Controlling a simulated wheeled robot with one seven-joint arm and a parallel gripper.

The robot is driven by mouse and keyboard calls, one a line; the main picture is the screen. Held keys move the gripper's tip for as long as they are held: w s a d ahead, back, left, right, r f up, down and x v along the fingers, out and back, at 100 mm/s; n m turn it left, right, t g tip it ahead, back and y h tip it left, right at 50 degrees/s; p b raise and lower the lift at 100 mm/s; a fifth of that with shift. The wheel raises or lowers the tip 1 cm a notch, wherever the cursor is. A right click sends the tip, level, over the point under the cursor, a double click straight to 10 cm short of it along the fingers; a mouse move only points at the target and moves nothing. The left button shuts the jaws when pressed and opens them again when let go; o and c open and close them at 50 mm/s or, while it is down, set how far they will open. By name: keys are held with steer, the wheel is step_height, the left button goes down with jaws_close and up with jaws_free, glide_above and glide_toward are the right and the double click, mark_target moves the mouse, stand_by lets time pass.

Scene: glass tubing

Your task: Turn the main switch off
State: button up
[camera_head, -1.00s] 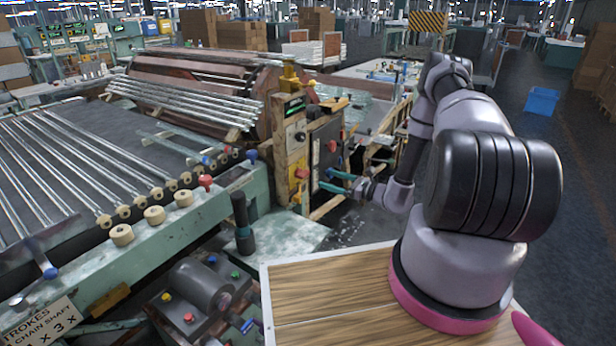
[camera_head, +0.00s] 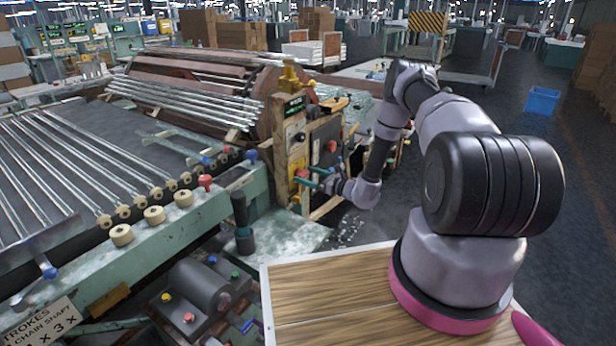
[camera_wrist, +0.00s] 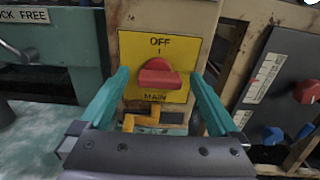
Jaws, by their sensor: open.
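The main switch is a red knob (camera_wrist: 158,77) on a yellow plate (camera_wrist: 180,42) marked OFF at the top and MAIN at the bottom. Its grip lies roughly crosswise in the wrist view. In the head view the knob (camera_head: 302,172) shows on the front of the control post, partly behind my fingers. My gripper (camera_wrist: 160,74) is open, with one teal finger to the left of the knob and one to the right, with gaps on both sides. In the head view my gripper (camera_head: 303,174) is right at the post.
An orange-yellow bracket (camera_wrist: 142,121) sits just below the plate. A grey panel to the right carries another red knob (camera_wrist: 306,91) and a blue knob (camera_wrist: 272,135). A teal machine housing (camera_wrist: 62,45) stands to the left.

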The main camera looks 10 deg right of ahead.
steer(key=c, duration=1.4)
steer(key=shift+o, duration=0.2)
